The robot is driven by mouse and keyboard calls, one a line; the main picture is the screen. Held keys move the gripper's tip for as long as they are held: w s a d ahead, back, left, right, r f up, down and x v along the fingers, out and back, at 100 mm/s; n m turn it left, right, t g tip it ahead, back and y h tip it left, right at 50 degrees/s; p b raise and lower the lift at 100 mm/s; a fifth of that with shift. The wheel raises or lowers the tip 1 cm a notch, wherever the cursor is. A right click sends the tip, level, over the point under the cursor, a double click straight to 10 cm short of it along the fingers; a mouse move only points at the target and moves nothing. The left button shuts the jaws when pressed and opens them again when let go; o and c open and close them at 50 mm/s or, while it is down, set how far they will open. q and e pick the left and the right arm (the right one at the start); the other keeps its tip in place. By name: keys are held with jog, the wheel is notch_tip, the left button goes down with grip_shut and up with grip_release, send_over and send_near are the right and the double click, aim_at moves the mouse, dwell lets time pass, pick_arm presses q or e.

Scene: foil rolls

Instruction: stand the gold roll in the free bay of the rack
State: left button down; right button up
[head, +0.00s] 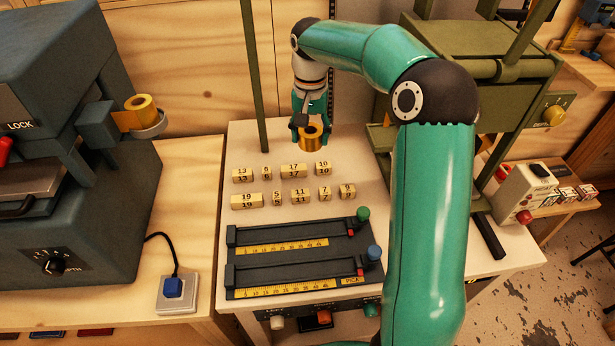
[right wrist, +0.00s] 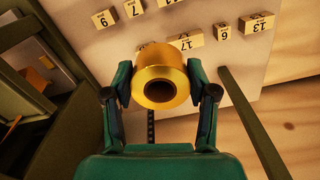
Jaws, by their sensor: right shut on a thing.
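The gold roll (head: 312,143) hangs in my right gripper (head: 309,128) above the back of the white table, behind the rows of number blocks. In the right wrist view the gold roll (right wrist: 160,58) sits between the two fingers of my right gripper (right wrist: 160,88), and its dark round core faces the camera. The gripper is shut on its sides. I cannot pick out the rack or its free bay with certainty in either view. My left gripper is not in view.
Wooden number blocks (head: 293,171) stand in two rows on the white table (head: 215,255). Two dark ruler slides (head: 300,275) lie in front. A thin green post (head: 252,75) rises left of the gripper. An olive press frame (head: 490,45) stands right.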

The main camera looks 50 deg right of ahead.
send_over(311, 186)
notch_tip(311, 186, down, 11)
jog(key=shift+w+r, duration=0.1)
jog(key=shift+a+f+p, duration=0.15)
jog(key=shift+f+p, duration=0.15)
jog(key=shift+f, duration=1.8)
grip_shut()
jog(key=o, duration=0.9)
grip_release()
jog(key=shift+s, duration=0.2)
jog(key=shift+c, duration=0.2)
jog(key=o, duration=0.3)
jog(key=shift+w, duration=0.1)
jog(key=shift+o, duration=0.4)
jog(key=shift+w, duration=0.1)
jog(key=shift+r, duration=0.2)
